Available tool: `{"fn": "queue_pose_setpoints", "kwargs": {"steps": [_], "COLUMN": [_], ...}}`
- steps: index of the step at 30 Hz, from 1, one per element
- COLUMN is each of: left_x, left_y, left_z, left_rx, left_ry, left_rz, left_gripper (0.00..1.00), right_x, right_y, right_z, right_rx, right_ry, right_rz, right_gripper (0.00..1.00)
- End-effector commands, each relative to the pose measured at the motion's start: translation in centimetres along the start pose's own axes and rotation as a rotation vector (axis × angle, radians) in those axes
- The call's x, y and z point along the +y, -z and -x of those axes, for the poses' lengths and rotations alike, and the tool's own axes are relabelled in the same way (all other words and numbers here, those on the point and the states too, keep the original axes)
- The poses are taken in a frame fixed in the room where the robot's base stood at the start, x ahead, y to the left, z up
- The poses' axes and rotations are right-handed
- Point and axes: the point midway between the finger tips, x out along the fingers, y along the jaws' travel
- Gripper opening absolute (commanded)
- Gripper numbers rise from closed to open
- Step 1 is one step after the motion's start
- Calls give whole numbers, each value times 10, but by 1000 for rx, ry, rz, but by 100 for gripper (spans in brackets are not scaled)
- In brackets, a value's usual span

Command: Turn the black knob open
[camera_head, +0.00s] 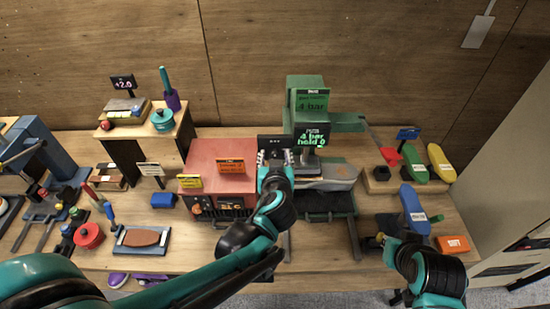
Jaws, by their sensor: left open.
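My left gripper (275,158) is open, with its fingers pointing away from me, between the red box (215,160) and the green press (305,88). It is in front of a dark panel (272,141) with small white marks. No black knob shows clearly near the gripper; the gripper may hide it. A grey shoe-like thing (338,173) lies under the press head. My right gripper (381,240) is low at the right, small and unclear, apart from the press.
A small black thing (382,173) sits on a wooden block near red, green and yellow shoe forms. Tools and a red round pot (89,235) crowd the left.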

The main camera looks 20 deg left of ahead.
Motion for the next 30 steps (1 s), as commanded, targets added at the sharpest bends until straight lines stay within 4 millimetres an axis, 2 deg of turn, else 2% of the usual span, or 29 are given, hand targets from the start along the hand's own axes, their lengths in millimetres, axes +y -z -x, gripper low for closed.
{"fn": "queue_pose_setpoints", "kwargs": {"steps": [8,14,23,30], "left_x": [0,0,1,2], "left_y": [0,0,0,-1], "left_z": [-2,-2,-2,-2], "left_rx": [0,0,0,0], "left_ry": [0,0,7,49], "left_rz": [-1,0,-20,-123], "left_gripper": [49,0,0,0], "right_x": [0,0,0,0], "right_y": [0,0,-1,-4], "right_z": [0,0,-1,-5], "right_rx": [0,0,0,0], "right_ry": [0,0,0,0], "right_rz": [0,0,0,0], "right_gripper": [0,0,0,0]}}
